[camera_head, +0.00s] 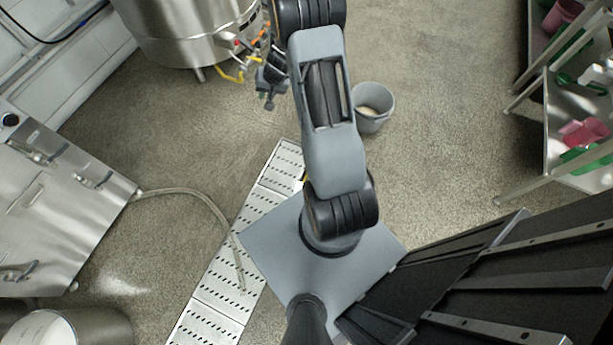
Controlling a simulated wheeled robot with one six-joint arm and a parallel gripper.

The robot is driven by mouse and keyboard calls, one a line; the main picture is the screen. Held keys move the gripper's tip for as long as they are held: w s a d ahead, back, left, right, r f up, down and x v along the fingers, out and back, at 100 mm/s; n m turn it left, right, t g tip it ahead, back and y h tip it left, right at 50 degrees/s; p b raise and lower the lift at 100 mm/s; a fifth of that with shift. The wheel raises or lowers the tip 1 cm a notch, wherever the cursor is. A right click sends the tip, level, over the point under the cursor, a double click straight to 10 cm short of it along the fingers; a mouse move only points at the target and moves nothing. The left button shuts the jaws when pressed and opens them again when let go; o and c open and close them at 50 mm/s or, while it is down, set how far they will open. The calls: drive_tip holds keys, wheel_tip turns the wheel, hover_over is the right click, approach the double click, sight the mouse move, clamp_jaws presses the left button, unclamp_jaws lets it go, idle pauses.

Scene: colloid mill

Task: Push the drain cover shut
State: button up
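A perforated metal drain cover (222,282) runs across the floor as a strip of several panels. It goes from the bottom edge, left of my base, up to the middle of the picture. My base and arm hide part of its right side. I cannot tell whether any panel is raised or out of line. My gripper (269,102) is at the upper middle, left of my arm and near the steel vessel. It is apart from the drain cover in the picture, above its top end. It is small and partly hidden, so its opening is unclear.
A steel vessel (180,35) with colored fittings stands at the top left. A grey bucket (372,106) stands right of my arm. A hose (196,196) runs from the steel cabinet (55,190) onto the drain. Shelving (540,185) is at right. Floor between bucket and shelving is clear.

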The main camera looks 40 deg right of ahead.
drive_tip(key=s+d+f+m+b, duration=0.1)
drive_tip(key=d+f+m+b, duration=0.2)
drive_tip(key=f, duration=1)
drive_tip(key=s+d+f+b, duration=0.25)
drive_tip(key=d+f, duration=0.25)
drive_tip(key=f, duration=0.9)
drive_tip(key=s+d+f+m+g+h+b, duration=0.1)
drive_tip(key=s+f+m+b, duration=0.2)
drive_tip(key=f, duration=0.7)
drive_tip(key=s+d+f+g+h+b, duration=0.1)
drive_tip(key=s+f+b, duration=0.1)
drive_tip(key=s+f, duration=0.6)
drive_tip(key=w+a+f+b, duration=0.1)
drive_tip(key=w+f+b, duration=0.3)
drive_tip(key=f+b, duration=0.6)
drive_tip(key=shift+f, duration=2.95)
drive_tip(key=shift+a, duration=0.1)
clamp_jaws()
